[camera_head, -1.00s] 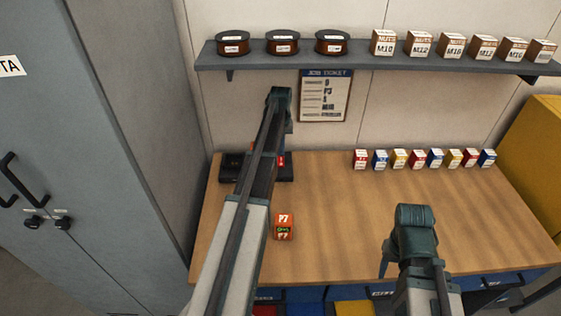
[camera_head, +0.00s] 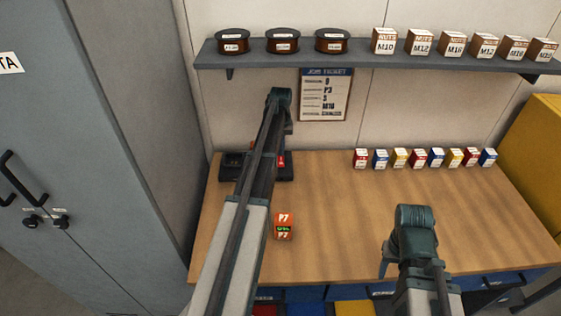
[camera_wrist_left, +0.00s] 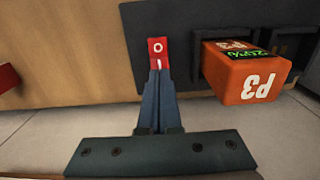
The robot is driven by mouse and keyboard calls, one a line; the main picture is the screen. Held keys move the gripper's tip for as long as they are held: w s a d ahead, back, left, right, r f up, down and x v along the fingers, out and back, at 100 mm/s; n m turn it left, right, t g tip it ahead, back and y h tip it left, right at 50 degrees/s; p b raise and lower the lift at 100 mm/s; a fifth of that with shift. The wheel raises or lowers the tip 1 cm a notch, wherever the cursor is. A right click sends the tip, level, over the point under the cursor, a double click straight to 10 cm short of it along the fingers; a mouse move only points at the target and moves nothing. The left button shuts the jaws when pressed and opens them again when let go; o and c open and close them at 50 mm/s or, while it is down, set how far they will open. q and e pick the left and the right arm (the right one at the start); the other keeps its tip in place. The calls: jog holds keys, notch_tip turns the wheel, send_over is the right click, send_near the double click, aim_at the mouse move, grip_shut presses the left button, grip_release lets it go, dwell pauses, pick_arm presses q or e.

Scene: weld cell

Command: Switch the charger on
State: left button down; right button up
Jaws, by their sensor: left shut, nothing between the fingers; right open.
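The charger (camera_head: 231,167) is a dark box at the back left of the bench, partly hidden behind my left arm. Its dark panel (camera_wrist_left: 205,18) fills the top of the left wrist view. A red rocker switch (camera_wrist_left: 157,46) marked O and I sits on that panel. My left gripper (camera_wrist_left: 159,76) is shut and empty, its tips at the lower edge of the switch; whether they press it I cannot tell. An orange battery P3 (camera_wrist_left: 245,75) sits in the bay right of the switch. My right gripper (camera_head: 386,266) is open over the front of the bench, its fingers mostly hidden.
An orange battery P7 (camera_head: 284,227) stands on the bench (camera_head: 340,215), right of my left arm. Several small coloured boxes (camera_head: 417,158) line the back right. A shelf (camera_head: 365,61) with spools and nut boxes hangs above. The bench middle is clear.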

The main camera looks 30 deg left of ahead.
aim_at(281, 157)
pick_arm(q)
jog(key=shift+f+b, duration=0.75)
jog(key=shift+f, duration=0.05)
dwell(0.4)
notch_tip(281, 157, up, 7)
jog(key=p, duration=0.7)
jog(key=shift+r, duration=0.1)
dwell(0.3)
jog(key=s+d+f+m+b, duration=0.1)
jog(key=s+d+m, duration=0.35)
jog(key=d, duration=0.75)
jog(key=s+d+f+m+b, duration=0.1)
jog(key=s+d+f, duration=0.1)
jog(key=s+d, duration=0.75)
jog(key=s+d+f+m+y+b, duration=0.1)
jog(key=s+d+m, duration=0.3)
jog(key=s+d, duration=0.9)
jog(key=d+b, duration=0.1)
jog(key=d, duration=0.1)
jog(key=shift+s+d+f+m, duration=0.2)
jog(key=shift+s+d+m, duration=0.05)
jog(key=shift+d+m, duration=0.1)
